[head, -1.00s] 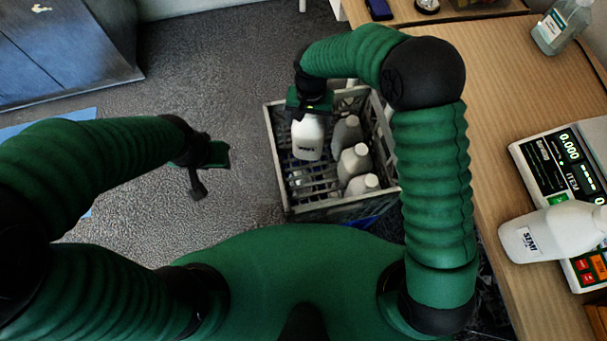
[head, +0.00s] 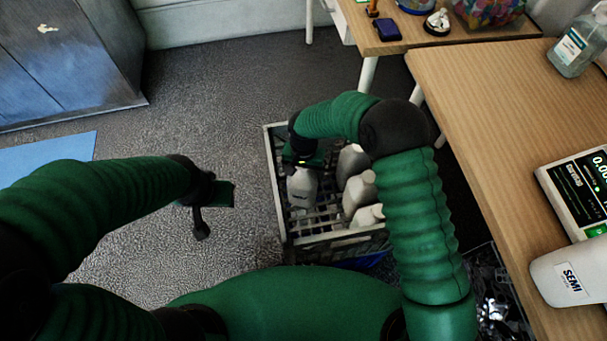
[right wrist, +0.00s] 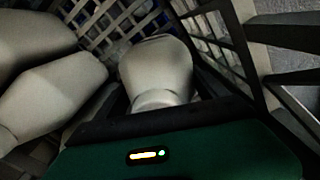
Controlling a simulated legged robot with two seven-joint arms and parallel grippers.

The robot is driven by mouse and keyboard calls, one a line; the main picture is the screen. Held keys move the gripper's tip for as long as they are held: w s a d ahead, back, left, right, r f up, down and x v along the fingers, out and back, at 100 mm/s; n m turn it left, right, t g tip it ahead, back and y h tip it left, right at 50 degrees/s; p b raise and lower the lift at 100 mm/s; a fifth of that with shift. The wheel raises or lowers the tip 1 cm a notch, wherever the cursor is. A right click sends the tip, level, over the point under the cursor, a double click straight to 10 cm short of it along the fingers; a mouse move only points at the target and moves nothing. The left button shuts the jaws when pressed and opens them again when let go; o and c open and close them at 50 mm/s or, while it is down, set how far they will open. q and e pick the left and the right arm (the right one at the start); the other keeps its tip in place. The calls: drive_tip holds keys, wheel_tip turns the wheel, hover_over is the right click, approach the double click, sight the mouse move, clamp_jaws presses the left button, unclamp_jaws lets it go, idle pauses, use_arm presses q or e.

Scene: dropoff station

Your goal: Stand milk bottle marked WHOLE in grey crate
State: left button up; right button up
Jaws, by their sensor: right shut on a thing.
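My left gripper (head: 212,207) is off to the left over bare floor, away from the crate.
Several other white bottles (head: 358,190) stand in the crate's right part. A bottle marked SEMI (head: 575,272) lies on the wooden table (head: 500,130) by the scale (head: 575,190). A sanitizer bottle (head: 578,45) stands farther back. The carpet left of the crate is clear.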

drive_tip(key=shift+f, duration=0.1)
drive_tip(key=o, duration=1.7)
wheel_tip(320, 180, up, 12)
drive_tip(key=p, duration=0.4)
drive_tip(key=shift+d+r, duration=0.25)
drive_tip(key=shift+r, duration=0.1)
drive_tip(key=s+d+r+n+t, duration=0.1)
drive_tip(key=s+d+r, duration=0.3)
drive_tip(key=s+d, duration=0.4)
drive_tip(key=s+d+r+n+t, duration=0.1)
drive_tip(key=s+d+r, duration=0.3)
drive_tip(key=s+d, duration=0.4)
drive_tip(key=d, duration=0.3)
drive_tip(key=shift+d+t, duration=0.15)
drive_tip(key=shift+t, duration=0.15)
